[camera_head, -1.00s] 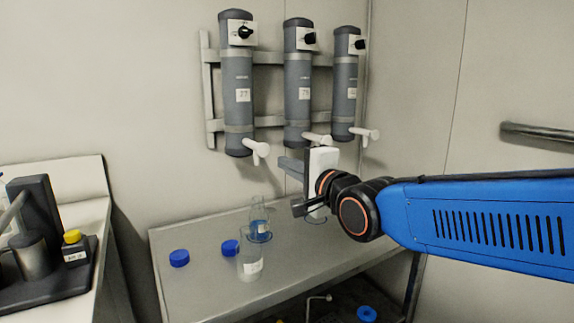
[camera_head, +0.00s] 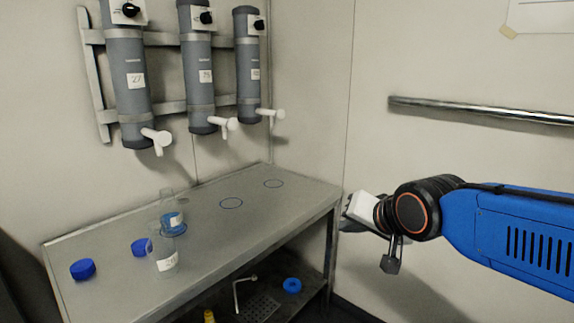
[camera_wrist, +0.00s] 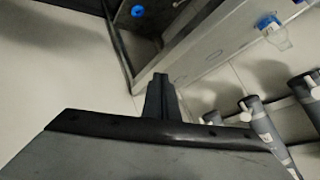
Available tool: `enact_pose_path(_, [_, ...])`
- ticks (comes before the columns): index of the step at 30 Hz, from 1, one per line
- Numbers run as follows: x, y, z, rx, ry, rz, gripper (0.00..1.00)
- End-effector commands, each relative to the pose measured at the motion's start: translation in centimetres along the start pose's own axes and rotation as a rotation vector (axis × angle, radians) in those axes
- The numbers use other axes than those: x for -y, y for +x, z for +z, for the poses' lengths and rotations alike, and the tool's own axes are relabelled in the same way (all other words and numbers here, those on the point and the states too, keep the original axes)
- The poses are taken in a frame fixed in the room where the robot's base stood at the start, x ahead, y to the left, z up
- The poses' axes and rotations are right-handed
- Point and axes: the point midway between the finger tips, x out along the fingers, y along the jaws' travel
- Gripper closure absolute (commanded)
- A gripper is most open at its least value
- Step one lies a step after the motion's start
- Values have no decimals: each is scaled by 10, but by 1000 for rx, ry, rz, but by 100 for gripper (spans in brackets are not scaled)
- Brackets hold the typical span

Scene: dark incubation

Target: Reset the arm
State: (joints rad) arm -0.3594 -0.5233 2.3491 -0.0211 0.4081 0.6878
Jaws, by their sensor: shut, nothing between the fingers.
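My blue arm reaches in from the right in the head view. My gripper (camera_head: 350,218) is off the right end of the metal table (camera_head: 110,235), in front of the bare wall. Its fingers are partly hidden behind the white gripper body in the head view. In the wrist view my gripper (camera_wrist: 160,78) shows its dark fingers together with nothing between them. It touches nothing that I can see.
Several grey cylinders (camera_head: 124,75) with white taps hang above. A metal rail (camera_head: 480,111) runs along the right wall.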

Motion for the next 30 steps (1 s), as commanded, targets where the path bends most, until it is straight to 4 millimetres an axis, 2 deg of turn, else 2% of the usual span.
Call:
enact_pose_path(1, [-28, -10, 7, 16, -34, 53, 100])
enact_pose_path(6, [-108, -42, 46, 125, -172, 208, 100])
enact_pose_path(9, [-146, -63, 74, 204, -243, 277, 100])
enact_pose_path(12, [-175, -81, 101, 280, -298, 324, 100])
enact_pose_path(15, [-193, -94, 121, 340, -338, 349, 100])
enact_pose_path(19, [-204, -102, 136, 385, -365, 363, 100])
enact_pose_path(30, [-206, -104, 139, 395, -372, 364, 100])
